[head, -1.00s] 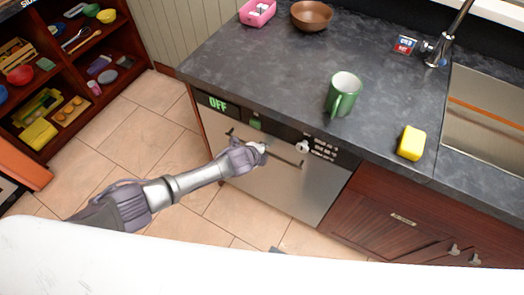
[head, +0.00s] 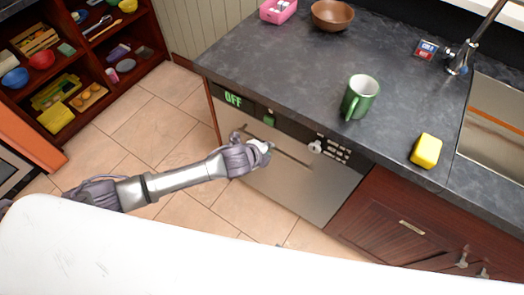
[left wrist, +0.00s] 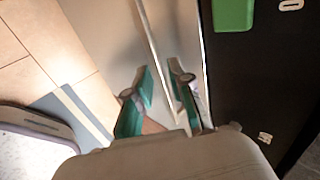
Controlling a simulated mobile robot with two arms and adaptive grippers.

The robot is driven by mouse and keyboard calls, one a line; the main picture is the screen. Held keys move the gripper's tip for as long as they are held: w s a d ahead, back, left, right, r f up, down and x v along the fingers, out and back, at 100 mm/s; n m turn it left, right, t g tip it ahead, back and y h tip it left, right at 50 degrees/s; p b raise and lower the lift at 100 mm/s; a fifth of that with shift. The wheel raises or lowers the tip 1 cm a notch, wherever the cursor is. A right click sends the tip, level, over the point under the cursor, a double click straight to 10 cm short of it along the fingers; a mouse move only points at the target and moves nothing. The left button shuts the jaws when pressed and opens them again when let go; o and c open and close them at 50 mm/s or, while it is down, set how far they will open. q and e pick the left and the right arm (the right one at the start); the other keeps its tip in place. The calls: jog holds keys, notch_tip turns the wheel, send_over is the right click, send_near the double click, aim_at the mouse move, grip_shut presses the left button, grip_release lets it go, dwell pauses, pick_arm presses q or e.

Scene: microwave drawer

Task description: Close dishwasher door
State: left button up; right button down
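The dishwasher door (head: 305,190) is a steel front panel below the counter. It looks upright and about flush with the cabinets. Its control strip (head: 290,130) shows a green "OFF". A bar handle (head: 292,158) runs across the upper door; it also shows in the left wrist view (left wrist: 150,40). My left gripper (head: 264,150) is at the left part of this handle. In the left wrist view its green fingers (left wrist: 160,98) are apart, with the bar between them; I cannot tell whether they touch it. My right gripper is not in view.
On the counter (head: 300,80) are a green mug (head: 358,100), a yellow sponge (head: 426,151), a brown bowl (head: 332,15) and a pink container (head: 279,10). A sink (head: 500,130) is at right. Shelves (head: 70,60) stand at left. The tiled floor between is clear.

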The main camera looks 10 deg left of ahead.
pick_arm(q)
jog(key=shift+v, duration=1.8)
jog(key=shift+s+f, duration=0.15)
jog(key=shift+f, duration=0.05)
jog(key=s+a+f+n+g+y, duration=0.1)
jog(key=s+a+f+n, duration=0.25)
jog(key=f, duration=0.35)
jog(key=s+a+f+n+g+y, duration=0.1)
jog(key=s+a+f+n, duration=0.25)
jog(key=f, duration=0.45)
jog(key=s+a+f+n+g+y, duration=0.1)
jog(key=s+a+f+n, duration=0.25)
jog(key=f, duration=0.35)
jog(key=s+a+f+n+g, duration=0.1)
jog(key=s+f+n, duration=0.2)
jog(key=s, duration=0.7)
jog(key=s+a+f+n+g, duration=0.1)
jog(key=s+f+n, duration=0.2)
jog(key=s+f, duration=0.3)
jog(key=s+a+f+n+g, duration=0.2)
jog(key=s+f+n, duration=0.1)
jog(key=s, duration=1.2)
jog(key=shift+s+f+y, duration=0.3)
jog(key=shift+s+f, duration=0.05)
jog(key=shift+f, duration=0.35)
jog(key=shift+o, duration=0.2)
jog(key=shift+w+a+n, duration=0.1)
jog(key=shift+n, duration=0.15)
